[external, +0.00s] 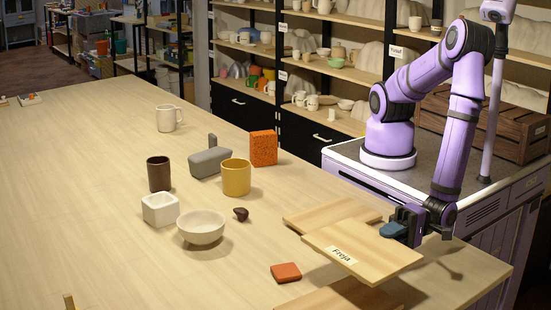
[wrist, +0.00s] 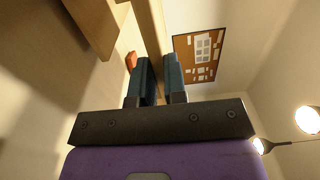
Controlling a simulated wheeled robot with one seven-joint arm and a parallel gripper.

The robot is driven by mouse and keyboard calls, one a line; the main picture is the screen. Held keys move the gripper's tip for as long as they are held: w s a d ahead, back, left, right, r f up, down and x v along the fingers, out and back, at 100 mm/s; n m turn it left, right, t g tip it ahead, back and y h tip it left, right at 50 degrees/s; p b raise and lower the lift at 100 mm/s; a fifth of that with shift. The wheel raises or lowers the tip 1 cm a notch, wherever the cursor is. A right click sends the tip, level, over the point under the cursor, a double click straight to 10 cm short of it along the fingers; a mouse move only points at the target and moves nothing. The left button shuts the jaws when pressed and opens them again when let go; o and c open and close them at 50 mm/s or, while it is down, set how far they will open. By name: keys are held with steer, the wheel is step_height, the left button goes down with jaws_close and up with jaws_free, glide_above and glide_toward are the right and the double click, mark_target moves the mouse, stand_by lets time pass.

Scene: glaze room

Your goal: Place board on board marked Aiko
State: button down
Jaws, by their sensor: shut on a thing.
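My gripper (external: 394,229) is shut on the right edge of a pale wooden board (external: 375,258) with a label that reads "Freja". The board is held roughly level, apparently above the table. In the wrist view my gripper (wrist: 160,78) has the board (wrist: 151,28) edge-on between its dark fingers. A second board (external: 310,214) lies behind the held one and is partly covered by it. A third board (external: 335,297) is at the front, cut by the frame's bottom edge. No label reading Aiko shows; any labels on these two boards are hidden or out of frame.
A red-orange tile (external: 286,272) lies left of the held board. A dark lump (external: 241,214), a cream bowl (external: 201,228), a yellow mug (external: 236,178) and other pottery stand further left. The table (external: 70,180) is largely clear at far left.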

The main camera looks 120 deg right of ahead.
glide_above(370, 291)
steer(key=shift+f, duration=0.5)
steer(key=shift+w+f, duration=0.15)
steer(key=shift+f, duration=1.6)
steer(key=shift+f, duration=0.45)
steer(key=shift+f, duration=0.15)
steer(key=c, duration=1.4)
jaws_free()
steer(key=shift+f, duration=0.15)
steer(key=shift+c, duration=0.2)
steer(key=shift+r, duration=0.6)
steer(key=s, duration=1.2)
steer(key=shift+a+r, duration=0.1)
